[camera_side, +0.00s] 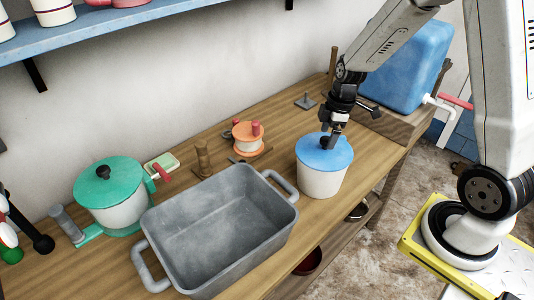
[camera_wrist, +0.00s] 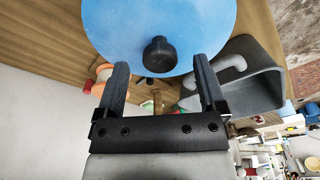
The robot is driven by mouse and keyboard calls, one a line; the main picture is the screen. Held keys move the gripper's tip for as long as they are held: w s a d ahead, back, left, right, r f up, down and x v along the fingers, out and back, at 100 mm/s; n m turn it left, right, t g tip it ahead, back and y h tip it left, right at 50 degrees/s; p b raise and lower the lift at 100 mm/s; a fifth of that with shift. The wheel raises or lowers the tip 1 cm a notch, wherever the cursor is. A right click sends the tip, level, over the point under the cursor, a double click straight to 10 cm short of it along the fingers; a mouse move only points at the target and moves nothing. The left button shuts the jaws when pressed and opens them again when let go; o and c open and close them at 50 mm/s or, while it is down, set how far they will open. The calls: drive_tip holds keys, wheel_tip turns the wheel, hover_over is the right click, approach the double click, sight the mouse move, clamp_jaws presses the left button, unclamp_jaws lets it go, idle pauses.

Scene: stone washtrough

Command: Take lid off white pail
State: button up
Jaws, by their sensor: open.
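The white pail (camera_side: 322,182) stands upright on the wooden counter, right of the grey basin. Its blue lid (camera_side: 340,158) sits on top of it, with a dark knob in the middle that my gripper partly hides in the side view. In the wrist view the blue lid (camera_wrist: 190,20) fills the top and its black knob (camera_wrist: 159,55) shows between and just beyond the fingertips. My gripper (camera_side: 331,138) points down over the lid at the knob. In the wrist view my gripper (camera_wrist: 159,70) is open, with a finger on either side and clear space beside the knob.
The grey basin (camera_side: 165,228) with two handles stands close left of the pail. A pot with a green lid (camera_side: 112,180) and an orange-topped spool (camera_side: 247,137) stand farther left. A blue tank (camera_side: 408,62) stands behind on the right. The counter's front edge is near the pail.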

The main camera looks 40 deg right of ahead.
drive_tip(key=shift+w+a+f, duration=0.15)
drive_tip(key=shift+f, duration=1.2)
clamp_jaws()
